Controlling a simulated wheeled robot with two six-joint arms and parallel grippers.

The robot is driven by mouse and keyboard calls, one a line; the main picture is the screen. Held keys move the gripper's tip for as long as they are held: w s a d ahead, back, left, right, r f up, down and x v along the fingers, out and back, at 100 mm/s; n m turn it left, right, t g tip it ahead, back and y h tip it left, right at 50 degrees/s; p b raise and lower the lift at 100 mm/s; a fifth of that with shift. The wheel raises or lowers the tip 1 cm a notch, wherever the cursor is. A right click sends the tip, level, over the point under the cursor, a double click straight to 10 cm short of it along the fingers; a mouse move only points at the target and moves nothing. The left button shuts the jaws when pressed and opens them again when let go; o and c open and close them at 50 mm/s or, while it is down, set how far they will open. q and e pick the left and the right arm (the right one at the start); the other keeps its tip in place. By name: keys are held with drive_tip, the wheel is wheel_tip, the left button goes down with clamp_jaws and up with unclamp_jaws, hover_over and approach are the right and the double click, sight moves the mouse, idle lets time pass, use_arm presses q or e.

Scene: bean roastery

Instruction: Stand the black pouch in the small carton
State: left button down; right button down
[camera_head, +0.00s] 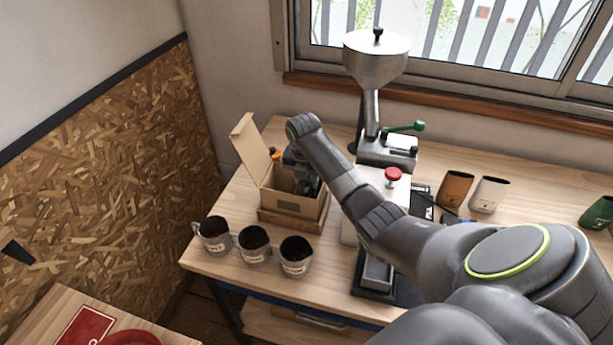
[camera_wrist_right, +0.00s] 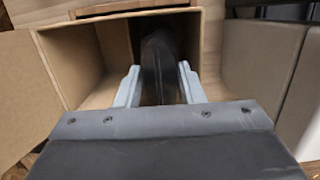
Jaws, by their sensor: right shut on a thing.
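The small carton (camera_head: 294,205) is an open brown box with a raised flap (camera_head: 251,147), standing on the bench. The right wrist view looks into it, with its cardboard wall (camera_wrist_right: 62,60) at the left. My right gripper (camera_head: 308,186) is at the carton's mouth, its fingers reaching inside. In the wrist view the right gripper (camera_wrist_right: 160,90) is shut on the black pouch (camera_wrist_right: 160,60), a dark upright shape between the pale fingers. The pouch is inside the carton's opening. Whether its bottom touches the carton floor is hidden. My left gripper does not show.
Three dark-filled cups (camera_head: 254,246) stand in front of the carton. A grinder (camera_head: 376,65) and a red-knobbed device (camera_head: 393,175) stand right of it. Brown (camera_head: 454,189), white (camera_head: 489,195) and green (camera_head: 598,212) pouches or cups stand farther right. An orange-topped item (camera_head: 275,154) is behind the carton.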

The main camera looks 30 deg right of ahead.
drive_tip(key=shift+f, duration=0.1)
idle(0.3)
drive_tip(key=c, duration=0.6)
unclamp_jaws()
drive_tip(key=shift+o, duration=0.2)
wheel_tip(320, 180, up, 3)
drive_tip(key=p, duration=0.3)
drive_tip(key=shift+r+p, duration=0.95)
drive_tip(key=shift+r, duration=1.05)
